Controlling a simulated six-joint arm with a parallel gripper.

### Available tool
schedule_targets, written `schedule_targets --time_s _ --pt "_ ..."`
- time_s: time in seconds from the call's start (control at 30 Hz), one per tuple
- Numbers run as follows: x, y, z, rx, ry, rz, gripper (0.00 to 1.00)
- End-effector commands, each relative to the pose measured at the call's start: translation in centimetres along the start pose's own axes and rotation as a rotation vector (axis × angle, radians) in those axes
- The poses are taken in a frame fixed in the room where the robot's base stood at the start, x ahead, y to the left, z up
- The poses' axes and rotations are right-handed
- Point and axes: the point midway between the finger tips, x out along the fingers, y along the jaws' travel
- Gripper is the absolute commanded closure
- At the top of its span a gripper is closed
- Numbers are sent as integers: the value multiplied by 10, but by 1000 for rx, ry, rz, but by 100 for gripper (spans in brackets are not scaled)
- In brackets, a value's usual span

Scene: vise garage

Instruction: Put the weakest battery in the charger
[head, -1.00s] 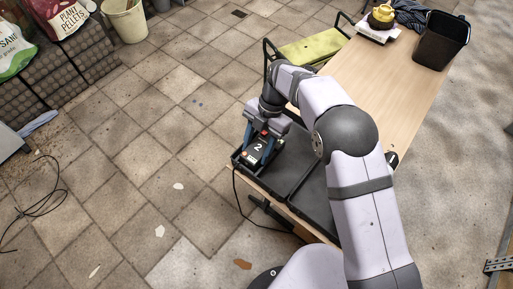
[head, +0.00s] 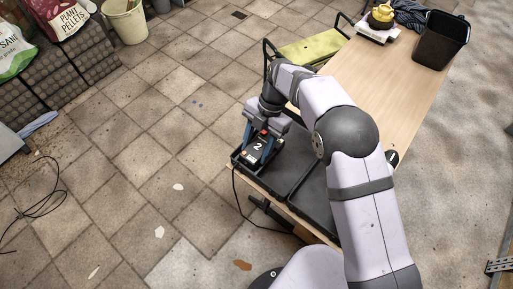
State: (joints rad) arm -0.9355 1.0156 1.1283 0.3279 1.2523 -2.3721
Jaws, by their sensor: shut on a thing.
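A black battery marked "2" (head: 257,147) is between the fingers of my gripper (head: 258,150), at the near left end of the bench. My gripper is shut on it, over a dark tray (head: 285,180). A small red spot shows near the battery's top and a pale patch near its lower edge. I cannot tell whether the battery touches the tray. No charger can be made out, and my arm hides part of the bench. Another item marked "1" (head: 393,158) shows partly beside my arm at the bench's right edge.
The wooden bench (head: 375,85) is clear in its middle. A black bin (head: 441,40), a yellow object (head: 382,15) on a white device and a dark cloth (head: 411,12) stand at its far end. A green creeper-like seat (head: 312,47) is beside the bench. A cable hangs off the near left edge.

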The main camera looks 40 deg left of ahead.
Motion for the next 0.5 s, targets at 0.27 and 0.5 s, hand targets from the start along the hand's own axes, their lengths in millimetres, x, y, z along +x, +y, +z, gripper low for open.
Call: schedule_targets --time_s 0.27,0.5 --pt "15 -5 4 0 3 -16 49" --pt "15 -6 4 1 2 -16 32"
